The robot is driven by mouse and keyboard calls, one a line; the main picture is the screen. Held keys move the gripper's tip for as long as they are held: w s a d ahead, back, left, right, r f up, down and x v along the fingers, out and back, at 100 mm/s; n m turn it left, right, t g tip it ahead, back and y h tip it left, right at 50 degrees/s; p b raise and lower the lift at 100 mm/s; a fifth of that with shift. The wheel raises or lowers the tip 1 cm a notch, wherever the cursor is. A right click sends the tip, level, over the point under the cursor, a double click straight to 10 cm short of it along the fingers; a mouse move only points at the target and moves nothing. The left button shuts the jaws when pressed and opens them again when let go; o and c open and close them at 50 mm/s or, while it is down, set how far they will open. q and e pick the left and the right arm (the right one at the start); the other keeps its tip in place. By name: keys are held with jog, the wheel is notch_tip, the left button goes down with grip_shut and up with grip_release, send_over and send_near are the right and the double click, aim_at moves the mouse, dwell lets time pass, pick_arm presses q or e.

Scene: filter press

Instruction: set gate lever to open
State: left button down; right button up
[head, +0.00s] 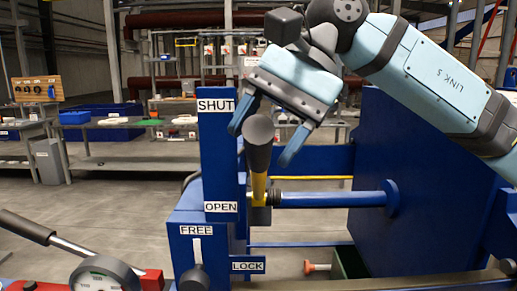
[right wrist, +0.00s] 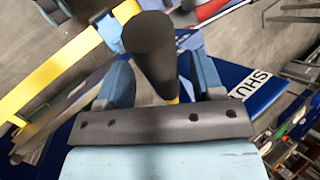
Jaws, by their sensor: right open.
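The gate lever has a thick dark grip (head: 258,143) on a yellow shaft (head: 259,188) and stands roughly upright beside a blue plate (head: 218,150). The plate has a SHUT label (head: 216,105) at its top and an OPEN label (head: 220,207) lower down. The grip's end is below SHUT and above OPEN in the picture. My right gripper (head: 262,146) is open, reaching down from above with one finger on each side of the grip. The right wrist view shows the grip (right wrist: 150,45) between the blue fingers; contact is unclear. My left gripper is out of view.
A blue press frame (head: 400,190) stands at right, with a blue rod (head: 335,199) running to it. Below the plate is a small lever marked FREE and LOCK (head: 248,265). A gauge (head: 103,274) and a dark-handled bar (head: 25,227) are at lower left.

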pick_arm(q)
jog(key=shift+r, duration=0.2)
pick_arm(e)
jog(key=shift+x, duration=0.9)
jog(key=shift+c, duration=0.4)
